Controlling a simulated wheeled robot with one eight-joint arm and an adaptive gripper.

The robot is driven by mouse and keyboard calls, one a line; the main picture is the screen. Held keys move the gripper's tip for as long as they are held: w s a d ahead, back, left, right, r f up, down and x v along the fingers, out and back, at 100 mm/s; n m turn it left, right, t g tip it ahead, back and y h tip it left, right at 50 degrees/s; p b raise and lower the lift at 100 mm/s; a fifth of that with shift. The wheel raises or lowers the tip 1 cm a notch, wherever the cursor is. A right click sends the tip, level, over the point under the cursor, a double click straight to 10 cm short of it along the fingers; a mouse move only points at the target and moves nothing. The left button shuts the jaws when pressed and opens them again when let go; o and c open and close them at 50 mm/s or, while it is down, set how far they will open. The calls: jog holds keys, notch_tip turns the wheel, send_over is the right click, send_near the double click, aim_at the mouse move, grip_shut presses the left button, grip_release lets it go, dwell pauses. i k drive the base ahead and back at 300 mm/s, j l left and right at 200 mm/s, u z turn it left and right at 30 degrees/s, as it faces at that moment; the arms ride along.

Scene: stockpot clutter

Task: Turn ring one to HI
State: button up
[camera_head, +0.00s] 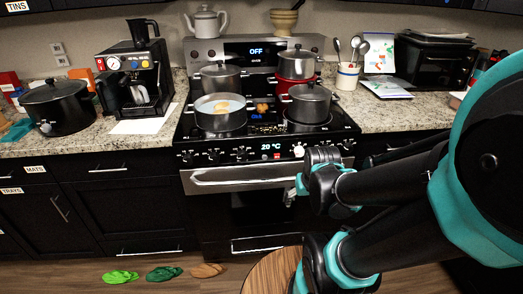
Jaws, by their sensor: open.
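The black range (268,132) stands at the middle, with a row of knobs along its front panel. Dark knobs (200,155) sit left of a "20 °C" display, and a pale knob (298,151) sits just right of it. More dark knobs are farther right, partly behind my arm. The labels and pointer positions are too small to read, so I cannot tell which knob is ring one or its setting. My gripper (303,184) is open in front of the range, below the pale knob and near the oven handle. Its fingertips are small and partly hidden.
The oven handle (235,178) juts out below the knobs. Slippers (165,273) lie on the floor at left.

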aim_at(188, 159)
jog(key=u, duration=0.6)
jog(key=l+u, duration=0.2)
jog(key=u, duration=0.25)
jog(key=l+u, duration=0.15)
jog(key=u, duration=0.3)
jog(key=k+l+u, duration=0.15)
jog(key=u, duration=0.3)
jog(key=k+l+u, duration=0.1)
jog(key=u, duration=0.35)
jog(key=k+l+u, duration=0.15)
jog(key=k+l, duration=0.15)
jog(key=k+l+u, duration=0.2)
jog(key=k, duration=0.25)
jog(key=k+l+u, duration=0.15)
jog(key=k, duration=0.2)
